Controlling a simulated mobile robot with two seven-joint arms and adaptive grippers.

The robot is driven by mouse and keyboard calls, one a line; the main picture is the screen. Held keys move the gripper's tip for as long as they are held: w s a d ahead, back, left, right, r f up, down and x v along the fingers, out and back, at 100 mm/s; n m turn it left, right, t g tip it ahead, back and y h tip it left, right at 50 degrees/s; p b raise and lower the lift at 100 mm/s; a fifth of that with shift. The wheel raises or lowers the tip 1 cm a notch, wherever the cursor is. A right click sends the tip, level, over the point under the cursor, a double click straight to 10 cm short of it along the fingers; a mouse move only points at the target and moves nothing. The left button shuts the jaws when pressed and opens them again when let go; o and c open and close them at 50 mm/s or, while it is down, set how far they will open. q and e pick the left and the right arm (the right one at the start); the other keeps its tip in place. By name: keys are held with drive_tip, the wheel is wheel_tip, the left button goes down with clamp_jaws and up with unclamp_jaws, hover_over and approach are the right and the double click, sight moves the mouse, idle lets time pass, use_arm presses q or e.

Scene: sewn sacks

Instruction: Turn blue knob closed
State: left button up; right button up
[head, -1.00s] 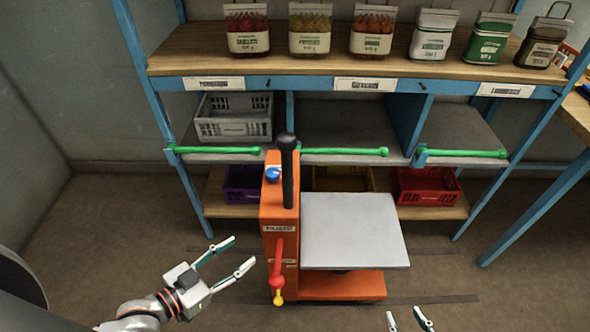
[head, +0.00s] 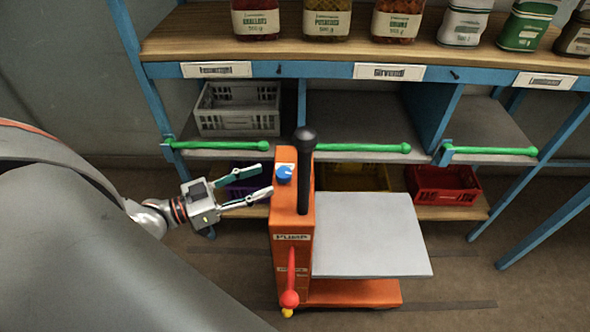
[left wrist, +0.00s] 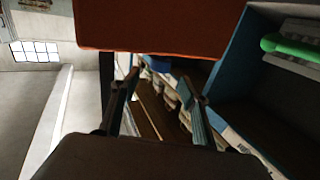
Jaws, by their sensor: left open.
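The blue knob (head: 284,173) sits on the top left of the orange pump column (head: 291,215), left of the black post. A white mark shows on top of it. My left gripper (head: 266,181) is open just left of the knob, its fingertips pointing at it. I see no contact with the knob. In the left wrist view the open fingers (left wrist: 160,88) frame a small dark blue shape (left wrist: 161,64), probably the knob, below the orange column (left wrist: 160,24). My right gripper is out of view.
The black post (head: 305,170) rises close beside the knob. The grey platform (head: 370,235) extends right from the column, and a red lever (head: 290,275) hangs on its front. Behind stands a blue shelf with green rails (head: 365,147), a grey crate (head: 236,108) and jars.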

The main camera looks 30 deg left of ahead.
sight(284, 172)
use_arm(q)
drive_tip(key=b+x, duration=0.1)
drive_tip(key=x, duration=0.5)
drive_tip(key=shift+w+d+b, duration=0.35)
drive_tip(key=shift+w, duration=0.15)
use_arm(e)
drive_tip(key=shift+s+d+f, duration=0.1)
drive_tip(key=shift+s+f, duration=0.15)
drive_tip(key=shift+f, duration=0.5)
use_arm(q)
drive_tip(key=c, duration=1.1)
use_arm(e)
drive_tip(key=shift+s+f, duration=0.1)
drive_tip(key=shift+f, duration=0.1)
